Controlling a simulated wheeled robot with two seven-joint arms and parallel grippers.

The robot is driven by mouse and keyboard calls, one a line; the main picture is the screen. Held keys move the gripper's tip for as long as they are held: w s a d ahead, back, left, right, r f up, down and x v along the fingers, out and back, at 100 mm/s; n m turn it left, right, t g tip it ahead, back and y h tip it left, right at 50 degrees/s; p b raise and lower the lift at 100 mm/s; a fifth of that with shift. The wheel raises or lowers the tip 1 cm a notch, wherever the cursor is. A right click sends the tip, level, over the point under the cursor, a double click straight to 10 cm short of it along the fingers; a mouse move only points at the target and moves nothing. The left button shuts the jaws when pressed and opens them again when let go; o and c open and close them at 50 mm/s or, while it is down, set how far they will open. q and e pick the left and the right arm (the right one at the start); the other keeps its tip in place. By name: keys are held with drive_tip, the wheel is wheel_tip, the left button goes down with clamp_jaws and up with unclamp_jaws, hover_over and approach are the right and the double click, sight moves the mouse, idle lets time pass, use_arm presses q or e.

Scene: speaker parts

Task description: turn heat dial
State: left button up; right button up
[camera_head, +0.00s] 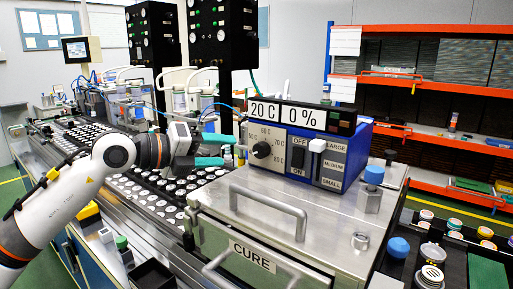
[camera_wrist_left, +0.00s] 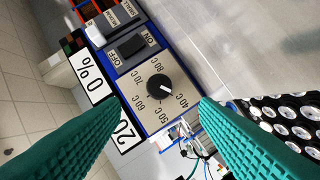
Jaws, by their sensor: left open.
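The heat dial is a round black knob (camera_head: 262,150) on the white front panel of the blue control box (camera_head: 352,158). In the left wrist view the dial (camera_wrist_left: 158,87) sits inside a ring of temperature marks from 40 C to 80 C, its white pointer toward 40 C. My left gripper (camera_head: 228,150) is open, its two teal fingers just left of the dial in the head view. In the left wrist view the fingertips (camera_wrist_left: 159,100) are spread on either side of the dial, apparently not touching it. My right gripper is not in view.
A display (camera_head: 290,115) above the panel reads 20 C and 0 %. An ON/OFF rocker switch (camera_head: 299,158) and a size selector (camera_head: 318,146) sit right of the dial. A metal CURE oven with handles (camera_head: 268,212) lies below. Trays of small parts (camera_head: 165,190) stand left.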

sight(258, 152)
use_arm(q)
drive_tip(key=p+x, duration=0.1)
drive_tip(key=x, duration=0.2)
drive_tip(key=shift+w+d, duration=0.15)
drive_tip(key=shift+d, duration=0.2)
drive_tip(key=p+x, duration=0.1)
drive_tip(key=x, duration=0.3)
drive_tip(key=shift+w, duration=0.1)
drive_tip(key=shift+w+d+f, duration=0.2)
drive_tip(key=shift+w+d, duration=0.1)
drive_tip(key=shift+d, duration=0.1)
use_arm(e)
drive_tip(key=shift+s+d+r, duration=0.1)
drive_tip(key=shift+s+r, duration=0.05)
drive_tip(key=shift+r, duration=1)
use_arm(q)
drive_tip(key=c, duration=1)
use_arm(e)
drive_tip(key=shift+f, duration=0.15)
